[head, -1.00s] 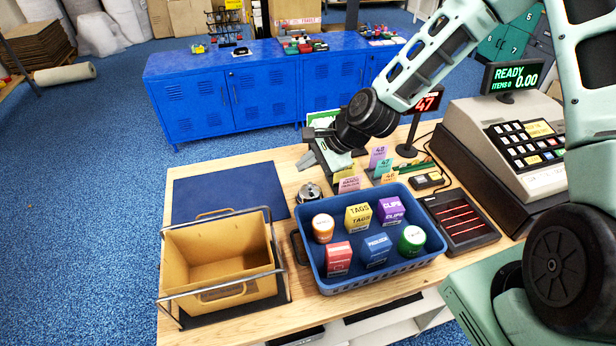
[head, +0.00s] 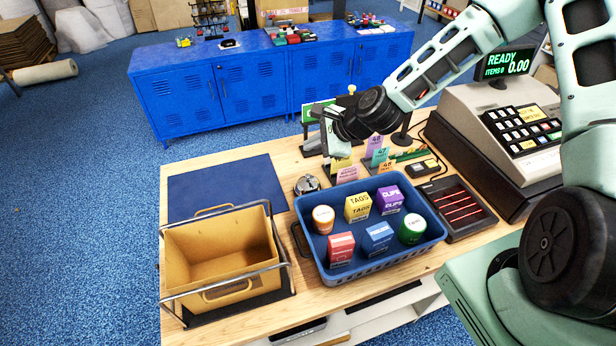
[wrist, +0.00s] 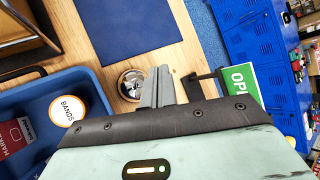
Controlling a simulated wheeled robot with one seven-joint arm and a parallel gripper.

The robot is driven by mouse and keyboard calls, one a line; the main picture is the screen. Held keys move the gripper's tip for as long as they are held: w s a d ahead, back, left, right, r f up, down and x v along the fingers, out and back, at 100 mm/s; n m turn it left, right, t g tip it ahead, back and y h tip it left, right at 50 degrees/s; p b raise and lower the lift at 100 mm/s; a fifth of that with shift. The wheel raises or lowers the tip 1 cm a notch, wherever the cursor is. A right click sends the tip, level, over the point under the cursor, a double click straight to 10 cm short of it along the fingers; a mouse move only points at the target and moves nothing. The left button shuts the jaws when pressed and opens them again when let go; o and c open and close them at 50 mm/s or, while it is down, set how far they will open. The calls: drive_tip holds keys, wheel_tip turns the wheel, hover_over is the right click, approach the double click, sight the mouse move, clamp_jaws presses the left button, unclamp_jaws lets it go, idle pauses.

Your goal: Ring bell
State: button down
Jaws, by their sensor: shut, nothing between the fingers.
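The bell (head: 307,185) is a small round silver desk bell on the wooden counter, behind the blue basket and right of the blue mat. In the wrist view the bell (wrist: 131,84) lies just left of my fingertips. My gripper (head: 318,112) is above the counter, up and slightly right of the bell in the head view, apart from it. In the wrist view my gripper (wrist: 160,72) has its two grey fingers together with nothing between them. Part of the bell's right side is close to the fingers in that view.
A blue basket (head: 350,268) with several small boxes and tubs stands in front. A yellow carton (head: 215,258) in a wire frame is at left. Upright tag cards (head: 378,158), a scanner pad (head: 457,208) and a cash register (head: 505,135) stand right. A green OPEN sign (wrist: 240,82) is near my gripper.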

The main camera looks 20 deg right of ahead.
wheel_tip(320, 180, down, 8)
drive_tip(key=b, duration=0.5)
drive_tip(key=shift+r, duration=0.15)
idle(1.6)
drive_tip(key=shift+f+b, duration=0.4)
drive_tip(key=shift+b, duration=0.1)
drive_tip(key=shift+f+b, duration=0.35)
drive_tip(key=shift+f, duration=0.15)
idle(0.5)
drive_tip(key=shift+r, duration=0.1)
drive_tip(key=shift+r+p, duration=0.8)
drive_tip(key=shift+r, duration=0.05)
drive_tip(key=shift+r, duration=0.1)
wheel_tip(320, 180, up, 5)
drive_tip(key=p, duration=0.4)
